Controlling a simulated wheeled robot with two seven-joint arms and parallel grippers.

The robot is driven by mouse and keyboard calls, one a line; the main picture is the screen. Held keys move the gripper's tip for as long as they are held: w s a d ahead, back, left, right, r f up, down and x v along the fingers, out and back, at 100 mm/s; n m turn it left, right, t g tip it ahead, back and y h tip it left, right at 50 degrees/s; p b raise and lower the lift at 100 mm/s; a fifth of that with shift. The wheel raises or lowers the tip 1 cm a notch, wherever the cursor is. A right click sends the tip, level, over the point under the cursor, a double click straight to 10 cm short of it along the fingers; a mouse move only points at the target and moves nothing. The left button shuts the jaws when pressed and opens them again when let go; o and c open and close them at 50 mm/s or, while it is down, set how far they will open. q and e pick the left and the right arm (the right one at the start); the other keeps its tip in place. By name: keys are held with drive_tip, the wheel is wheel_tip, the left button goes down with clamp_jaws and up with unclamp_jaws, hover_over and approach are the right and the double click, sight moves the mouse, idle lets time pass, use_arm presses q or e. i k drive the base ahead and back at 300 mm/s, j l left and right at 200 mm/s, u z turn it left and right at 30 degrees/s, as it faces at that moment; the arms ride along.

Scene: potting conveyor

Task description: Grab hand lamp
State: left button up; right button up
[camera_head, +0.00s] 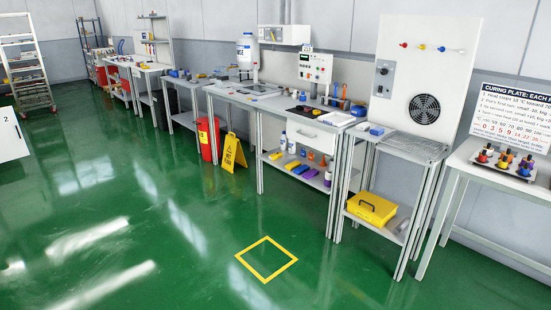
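I cannot pick out a hand lamp for certain; the small items on the benches are too small to tell. The workbench (272,104) in the middle carries several small tools and parts on its top. A black mat (308,112) lies on it, and an orange upright item (344,96) and a blue one (336,91) stand at its back right. Neither of my grippers is in view.
A yellow floor sign (233,153) and a red bin (208,140) stand before the benches. A yellow case (371,208) sits on a low shelf. A yellow square (266,260) marks the open green floor (120,220). A white rack (27,70) stands far left.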

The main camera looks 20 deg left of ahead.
sight(273, 157)
drive_tip(key=i+j+u, duration=0.6)
drive_tip(key=i, duration=0.25)
drive_tip(key=i+j+u, duration=0.15)
drive_tip(key=i+u, duration=0.15)
drive_tip(key=i, duration=0.2)
drive_tip(key=i+u, duration=0.3)
drive_tip(key=i, duration=0.15)
drive_tip(key=i+z, duration=0.1)
drive_tip(key=i, duration=0.45)
drive_tip(key=i+j, duration=0.15)
drive_tip(key=i, duration=0.35)
drive_tip(key=i+j+z, duration=0.15)
drive_tip(key=i, duration=0.4)
drive_tip(key=i+j+z, duration=0.1)
drive_tip(key=i+z, duration=0.25)
drive_tip(key=i+j+z, duration=0.2)
drive_tip(key=z, duration=0.15)
drive_tip(key=i+j+z, duration=0.8)
drive_tip(key=j+z, duration=0.25)
drive_tip(key=i+j+z, duration=0.15)
drive_tip(key=j+z, duration=0.2)
drive_tip(key=j, duration=0.15)
drive_tip(key=j+z, duration=0.7)
drive_tip(key=j, duration=0.3)
drive_tip(key=i, duration=0.05)
